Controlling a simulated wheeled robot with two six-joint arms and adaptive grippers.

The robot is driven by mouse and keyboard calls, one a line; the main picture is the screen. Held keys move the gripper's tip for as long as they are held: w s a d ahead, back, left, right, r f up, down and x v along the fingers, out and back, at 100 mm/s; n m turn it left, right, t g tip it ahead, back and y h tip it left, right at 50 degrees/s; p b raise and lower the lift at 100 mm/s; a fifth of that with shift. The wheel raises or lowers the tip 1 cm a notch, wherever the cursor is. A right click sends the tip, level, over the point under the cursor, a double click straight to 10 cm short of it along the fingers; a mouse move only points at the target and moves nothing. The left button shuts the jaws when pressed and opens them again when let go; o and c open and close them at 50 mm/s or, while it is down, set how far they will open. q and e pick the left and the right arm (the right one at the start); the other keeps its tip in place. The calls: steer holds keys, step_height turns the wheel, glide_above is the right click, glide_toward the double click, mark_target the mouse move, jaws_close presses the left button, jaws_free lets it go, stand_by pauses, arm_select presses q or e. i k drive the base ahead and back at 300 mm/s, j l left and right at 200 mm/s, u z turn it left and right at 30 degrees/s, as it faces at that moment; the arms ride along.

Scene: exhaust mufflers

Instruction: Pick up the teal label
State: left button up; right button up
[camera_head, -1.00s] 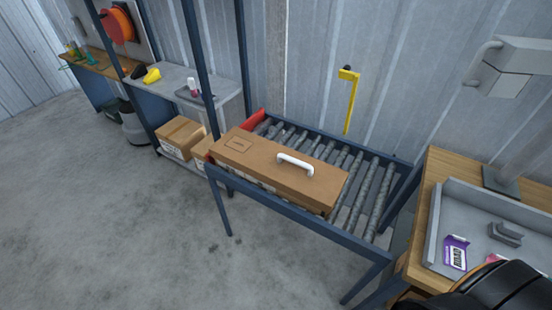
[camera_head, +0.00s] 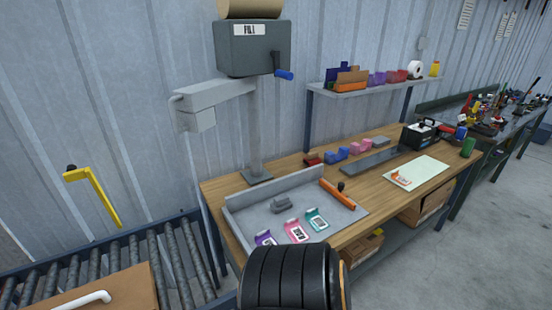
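The teal label (camera_head: 316,219) lies in a grey tray (camera_head: 357,211) on the wooden workbench (camera_head: 228,196). It is the rightmost of three labels there. A pink label (camera_head: 297,231) lies just left of it, and a purple label (camera_head: 265,238) lies further left. The teal label looks flat and uncovered, with white print on it. Neither of my grippers is in view.
A black ribbed rounded object (camera_head: 290,278) stands in front of the tray; I cannot tell what it is. A grey block (camera_head: 284,203) and an orange bar (camera_head: 338,194) are at the tray. A roller conveyor (camera_head: 140,252) with a cardboard box (camera_head: 133,288) is at left.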

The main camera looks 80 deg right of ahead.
mark_target(312, 216)
steer(key=z, duration=2.95)
